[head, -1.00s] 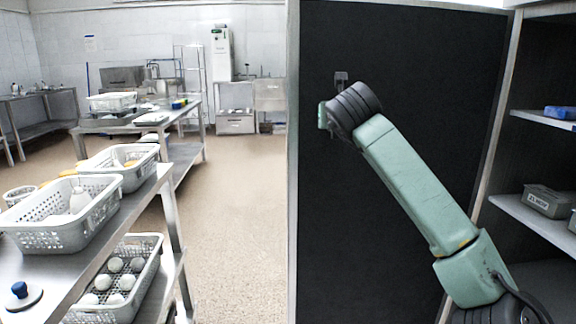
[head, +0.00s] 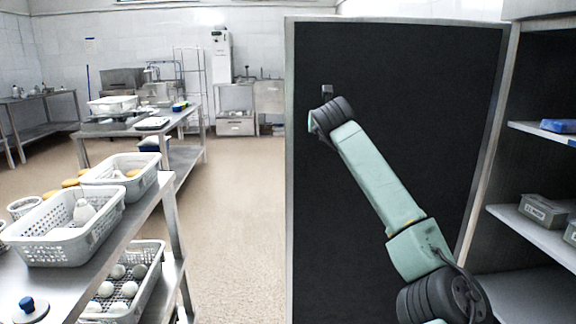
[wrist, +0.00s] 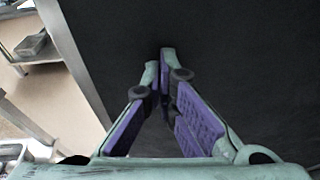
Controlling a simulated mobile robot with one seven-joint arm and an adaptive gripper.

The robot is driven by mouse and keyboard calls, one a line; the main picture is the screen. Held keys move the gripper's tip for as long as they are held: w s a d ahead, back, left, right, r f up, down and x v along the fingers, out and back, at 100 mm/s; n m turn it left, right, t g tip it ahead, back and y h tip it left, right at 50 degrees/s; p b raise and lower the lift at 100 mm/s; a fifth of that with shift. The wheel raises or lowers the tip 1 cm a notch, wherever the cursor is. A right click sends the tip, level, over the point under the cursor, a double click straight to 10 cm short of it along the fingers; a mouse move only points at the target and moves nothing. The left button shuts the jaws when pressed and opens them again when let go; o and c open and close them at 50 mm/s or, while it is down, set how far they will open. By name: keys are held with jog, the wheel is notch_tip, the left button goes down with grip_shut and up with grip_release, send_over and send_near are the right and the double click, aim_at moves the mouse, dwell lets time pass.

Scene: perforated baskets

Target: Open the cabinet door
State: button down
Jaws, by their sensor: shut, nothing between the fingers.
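The cabinet door (head: 430,130) is a large black panel with a pale frame. It stands swung open, with its right side at the shelved cabinet (head: 515,210) and its free edge at the left. My arm reaches across the black face, and its wrist end is near the upper left of the door. The fingers are hidden in the head view. In the wrist view my gripper (wrist: 160,62) is shut and empty, its fingertips together in front of the dark door (wrist: 230,45). I cannot tell whether the fingertips touch the door. No handle is clearly visible.
The cabinet shelves hold a blue item (head: 560,126) and grey boxes (head: 545,210). At the left, a steel table (head: 130,245) carries white perforated baskets (head: 65,250). Open floor (head: 235,220) lies between that table and the door's free edge.

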jog(key=shift+w, duration=0.75)
jog(key=shift+s, duration=0.15)
jog(key=b+v, duration=1)
jog(key=v, duration=0.4)
jog(key=shift+s+a+f+b, duration=0.15)
jog(key=shift+a+f+b, duration=0.05)
jog(key=shift+a+b, duration=0.2)
